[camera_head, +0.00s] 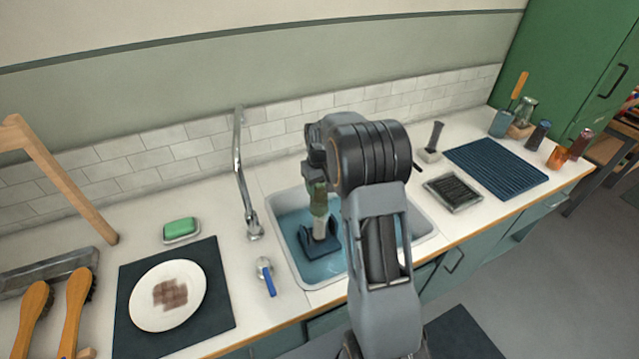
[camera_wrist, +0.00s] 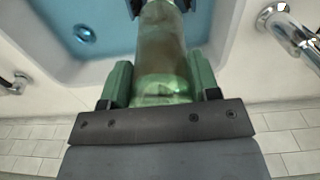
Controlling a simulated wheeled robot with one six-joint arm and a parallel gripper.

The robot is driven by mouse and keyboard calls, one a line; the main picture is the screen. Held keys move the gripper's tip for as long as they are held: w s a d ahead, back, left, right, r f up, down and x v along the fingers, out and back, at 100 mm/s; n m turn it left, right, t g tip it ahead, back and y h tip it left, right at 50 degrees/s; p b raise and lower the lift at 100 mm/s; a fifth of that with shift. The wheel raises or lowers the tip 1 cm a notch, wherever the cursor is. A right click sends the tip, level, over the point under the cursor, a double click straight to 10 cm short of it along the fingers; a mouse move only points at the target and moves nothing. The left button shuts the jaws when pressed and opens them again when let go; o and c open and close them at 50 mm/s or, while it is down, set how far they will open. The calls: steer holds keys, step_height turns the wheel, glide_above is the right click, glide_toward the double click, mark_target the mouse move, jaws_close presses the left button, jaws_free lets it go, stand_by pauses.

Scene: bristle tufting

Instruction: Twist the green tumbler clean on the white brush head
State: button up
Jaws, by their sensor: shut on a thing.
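The green tumbler (camera_head: 319,200) is held mouth-down over the sink, with brownish smears on its wall in the wrist view (camera_wrist: 162,45). My gripper (camera_head: 317,187) is shut on it; in the wrist view its green pads (camera_wrist: 162,84) press on both sides near the tumbler's base. The white brush head (camera_head: 319,229) stands upright on a dark base (camera_head: 322,246) in the sink, directly below and in line with the tumbler. Their ends meet or overlap in the head view; how far the brush goes inside is hidden.
The sink (camera_head: 283,232) holds blue water. A plate (camera_head: 150,312) on a dark mat lies further left. A ribbed blue mat (camera_head: 497,166) lies clear at right.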

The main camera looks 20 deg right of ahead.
mark_target(319, 215)
steer(key=shift+f+b, duration=4.15)
steer(key=shift+f, duration=2.3)
steer(key=o, duration=0.7)
steer(key=c, duration=0.5)
steer(key=shift+f+b, duration=0.35)
steer(key=shift+f, duration=0.15)
